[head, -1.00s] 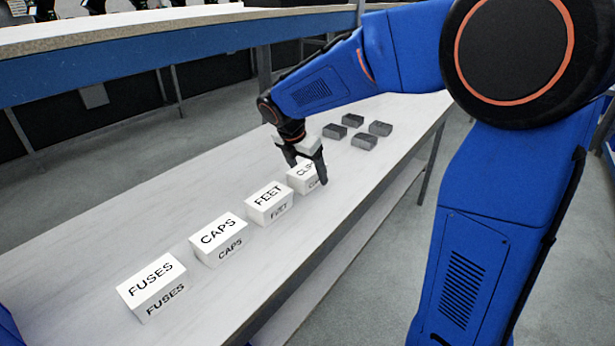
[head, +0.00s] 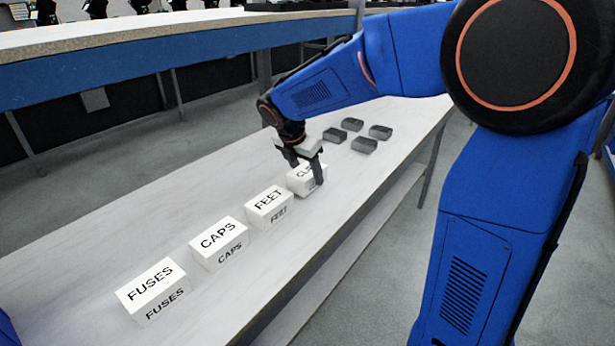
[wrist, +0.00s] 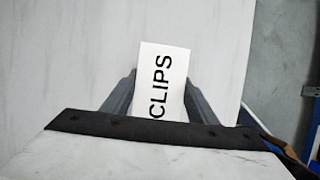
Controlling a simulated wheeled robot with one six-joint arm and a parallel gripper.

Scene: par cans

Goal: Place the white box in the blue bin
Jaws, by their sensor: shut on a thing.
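Several white boxes stand in a row on the long white bench. They read FUSES (head: 151,287), CAPS (head: 218,242), FEET (head: 269,206) and CLIPS (head: 303,182). My gripper (head: 306,174) is shut on the CLIPS box, the farthest in the row, with one finger on each side. In the wrist view the CLIPS box (wrist: 162,80) sits upright between the two grey fingers (wrist: 160,100). I cannot tell whether the box touches the bench. No blue bin shows in either view.
A higher blue-edged shelf (head: 150,60) runs along the back left. The bench's right edge drops to a lower shelf and the grey floor.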

